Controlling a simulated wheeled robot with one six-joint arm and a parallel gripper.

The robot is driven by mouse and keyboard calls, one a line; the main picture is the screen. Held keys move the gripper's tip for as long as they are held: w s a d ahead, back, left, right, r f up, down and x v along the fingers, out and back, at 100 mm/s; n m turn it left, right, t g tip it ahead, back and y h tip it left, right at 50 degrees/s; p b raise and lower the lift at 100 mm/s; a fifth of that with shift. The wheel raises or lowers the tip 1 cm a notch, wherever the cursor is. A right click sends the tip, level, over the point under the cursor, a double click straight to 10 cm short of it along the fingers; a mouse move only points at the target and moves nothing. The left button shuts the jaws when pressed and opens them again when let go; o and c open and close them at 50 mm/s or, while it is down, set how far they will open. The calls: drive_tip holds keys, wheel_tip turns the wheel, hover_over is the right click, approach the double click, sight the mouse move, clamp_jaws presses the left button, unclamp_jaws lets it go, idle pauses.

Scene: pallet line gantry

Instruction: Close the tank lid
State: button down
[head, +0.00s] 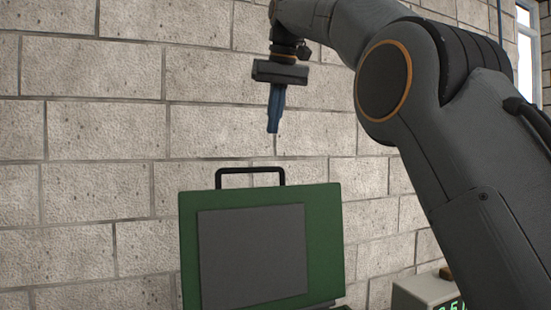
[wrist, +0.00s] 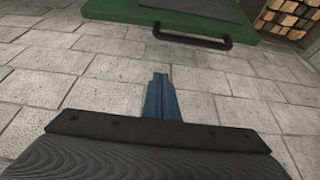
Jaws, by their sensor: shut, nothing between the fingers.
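The tank lid (head: 325,245) is a green panel with a grey inset plate, standing raised in the head view. A black handle (head: 250,171) sticks up from its top edge. In the wrist view the lid (wrist: 125,11) shows at the top, with its handle (wrist: 192,40) on the near edge. My gripper (head: 273,130) points down above the handle, slightly to its right in the head view, apart from it. Its blue fingers are shut and empty; they also show in the wrist view (wrist: 160,78). The tank body below the lid is mostly out of view.
A block wall (head: 90,140) fills the background. A pale box with a green digital display (head: 425,295) stands at the lower right, near my arm. In the wrist view, a stack of wooden pieces (wrist: 288,17) shows at the top right. The space around my gripper is clear.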

wheel_tip(320, 180, down, 9)
drive_tip(key=p, duration=0.1)
drive_tip(key=shift+f, duration=0.2)
idle(0.5)
drive_tip(key=shift+s, duration=0.1)
